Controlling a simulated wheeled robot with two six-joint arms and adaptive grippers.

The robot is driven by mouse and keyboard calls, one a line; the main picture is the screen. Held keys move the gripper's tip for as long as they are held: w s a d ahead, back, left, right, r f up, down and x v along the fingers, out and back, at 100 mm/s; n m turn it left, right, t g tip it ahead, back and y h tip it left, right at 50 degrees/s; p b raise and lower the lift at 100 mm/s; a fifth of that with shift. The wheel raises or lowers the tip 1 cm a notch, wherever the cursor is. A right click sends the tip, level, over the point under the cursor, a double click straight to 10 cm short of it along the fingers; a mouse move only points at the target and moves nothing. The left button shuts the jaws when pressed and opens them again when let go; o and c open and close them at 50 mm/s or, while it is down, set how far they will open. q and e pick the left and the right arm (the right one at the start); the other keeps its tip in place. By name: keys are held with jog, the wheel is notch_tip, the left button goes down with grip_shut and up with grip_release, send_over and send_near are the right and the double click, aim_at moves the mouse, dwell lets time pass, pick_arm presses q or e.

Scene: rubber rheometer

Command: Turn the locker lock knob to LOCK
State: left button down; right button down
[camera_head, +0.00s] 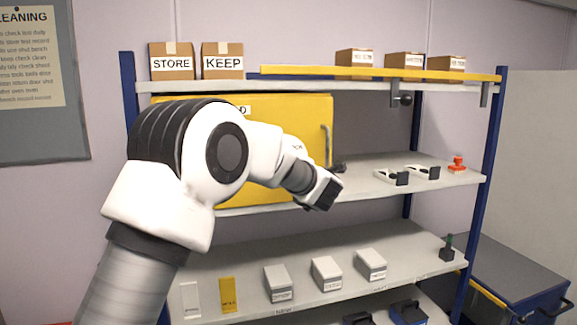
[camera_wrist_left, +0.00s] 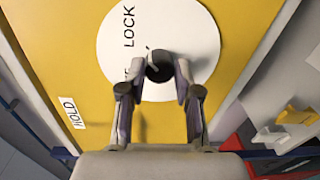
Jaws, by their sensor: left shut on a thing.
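The yellow locker (camera_head: 270,105) stands on the rack's middle shelf, and its door fills much of the left wrist view (camera_wrist_left: 60,55). A round white dial plate (camera_wrist_left: 195,40) on the door carries the word LOCK and a second word mostly hidden by my finger. A dark lock knob (camera_wrist_left: 160,62) with a thin white mark sits on the dial. The mark leans up and slightly left in the picture. My left gripper (camera_wrist_left: 155,80) is shut on the knob, one finger on each side. In the head view my arm hides the knob. My right gripper is out of view.
A HOLD label (camera_wrist_left: 71,112) is on the locker door. The door handle (camera_head: 326,145) is at its right side. STORE (camera_head: 172,64) and KEEP (camera_head: 222,64) boxes stand on the top shelf. Black-and-white items (camera_head: 392,177) and a red stamp-like item (camera_head: 457,165) lie on the middle shelf.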

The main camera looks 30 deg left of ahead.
pick_arm(q)
jog(key=c, duration=0.8)
grip_release()
jog(key=v, duration=1.1)
jog(key=shift+s+d, duration=0.2)
jog(key=shift+s, duration=0.1)
